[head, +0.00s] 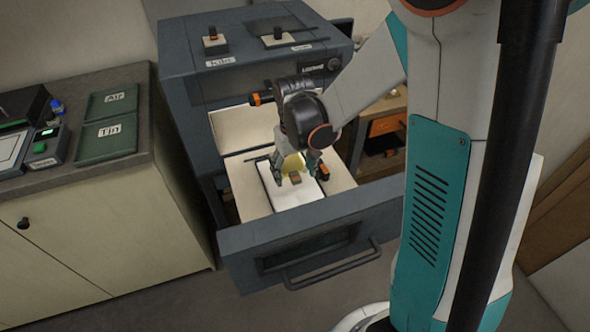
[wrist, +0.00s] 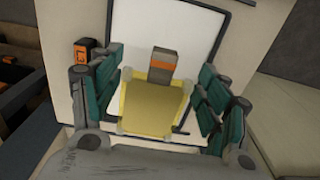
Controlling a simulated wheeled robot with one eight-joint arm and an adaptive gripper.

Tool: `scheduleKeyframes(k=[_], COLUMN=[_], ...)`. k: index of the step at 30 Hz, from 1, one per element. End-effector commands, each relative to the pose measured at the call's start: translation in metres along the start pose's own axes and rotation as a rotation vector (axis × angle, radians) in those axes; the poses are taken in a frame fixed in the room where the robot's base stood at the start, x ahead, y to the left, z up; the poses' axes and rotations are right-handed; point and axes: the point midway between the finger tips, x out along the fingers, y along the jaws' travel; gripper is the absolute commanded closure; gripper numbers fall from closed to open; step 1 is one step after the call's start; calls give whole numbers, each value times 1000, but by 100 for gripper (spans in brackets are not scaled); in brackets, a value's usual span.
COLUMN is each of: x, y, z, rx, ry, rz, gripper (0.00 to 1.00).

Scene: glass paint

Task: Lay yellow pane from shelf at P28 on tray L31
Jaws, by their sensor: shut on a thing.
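The yellow pane (wrist: 152,108) is between the teal fingers of my gripper (wrist: 161,76), which is shut on it. In the head view, the pane (head: 292,163) shows partly behind my gripper (head: 297,172), over the open drawer. A white tray (wrist: 187,30) with a dark rim lies below and beyond the pane; it also shows in the head view (head: 297,196). A small grey-brown block with an orange band (wrist: 163,65) shows at the pane's far edge. I cannot tell whether the pane touches the tray.
An orange-and-black tag (wrist: 83,50) stands beside the tray. The tray is in the pulled-out drawer (head: 300,238) of a dark cabinet (head: 190,90). A counter (head: 145,85) with dark green pads (head: 105,140) is at left. An orange-fronted shelf unit (head: 385,125) is behind my arm.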

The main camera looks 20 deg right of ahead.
Motion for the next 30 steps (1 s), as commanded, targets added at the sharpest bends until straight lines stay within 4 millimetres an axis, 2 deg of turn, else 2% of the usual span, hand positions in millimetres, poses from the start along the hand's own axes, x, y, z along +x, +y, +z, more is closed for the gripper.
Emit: scheduleKeyframes(k=[16, 30], x=[55, 59], y=[0, 0], z=[0, 0], rx=[0, 0], ry=[0, 0], rz=[0, 0], gripper=[54, 54])
